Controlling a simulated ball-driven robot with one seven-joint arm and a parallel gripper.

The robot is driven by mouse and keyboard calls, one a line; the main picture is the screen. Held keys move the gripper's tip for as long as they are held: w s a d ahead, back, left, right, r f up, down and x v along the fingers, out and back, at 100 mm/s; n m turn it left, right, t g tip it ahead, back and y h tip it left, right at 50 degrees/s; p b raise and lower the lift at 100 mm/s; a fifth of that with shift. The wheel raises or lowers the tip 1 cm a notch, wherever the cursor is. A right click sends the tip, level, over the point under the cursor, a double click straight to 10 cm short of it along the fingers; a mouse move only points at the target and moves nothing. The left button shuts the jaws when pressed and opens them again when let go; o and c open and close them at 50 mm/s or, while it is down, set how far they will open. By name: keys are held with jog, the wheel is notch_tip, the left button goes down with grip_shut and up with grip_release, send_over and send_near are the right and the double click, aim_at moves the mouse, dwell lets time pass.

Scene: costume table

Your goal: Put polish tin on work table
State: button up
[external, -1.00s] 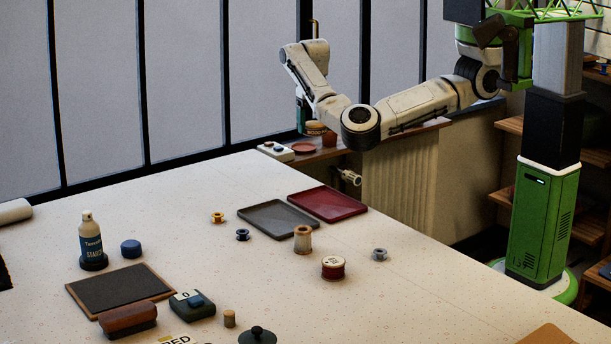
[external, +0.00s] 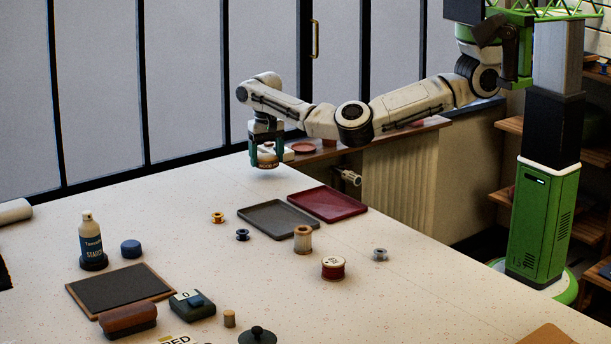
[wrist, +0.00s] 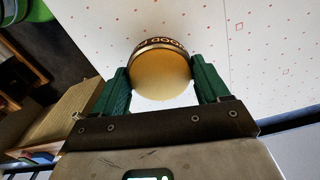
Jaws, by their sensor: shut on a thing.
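The polish tin (external: 266,160) is a small round tin with a tan lid and a dark lettered band. My gripper (external: 266,154) is shut on it. The tin is at the far edge of the work table (external: 180,215), by the window side; I cannot tell whether it touches the top or hangs just above it. In the wrist view the tin (wrist: 160,72) sits between my green fingers (wrist: 160,82), its round tan face towards the camera, with the pale patterned table top (wrist: 265,60) beyond it.
A grey tray (external: 277,217) and a dark red tray (external: 328,203) lie nearby, right of the tin. A starch bottle (external: 91,240) stands left.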

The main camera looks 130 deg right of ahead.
aim_at(266, 156)
jog(key=shift+w+f+p, duration=0.1)
jog(key=shift+f+p, duration=0.25)
jog(key=shift+f, duration=1.25)
jog(key=shift+f, duration=0.1)
jog(key=o, duration=1.2)
notch_tip(266, 156, up, 12)
jog(key=shift+r+b, duration=0.1)
jog(key=shift+b, duration=0.55)
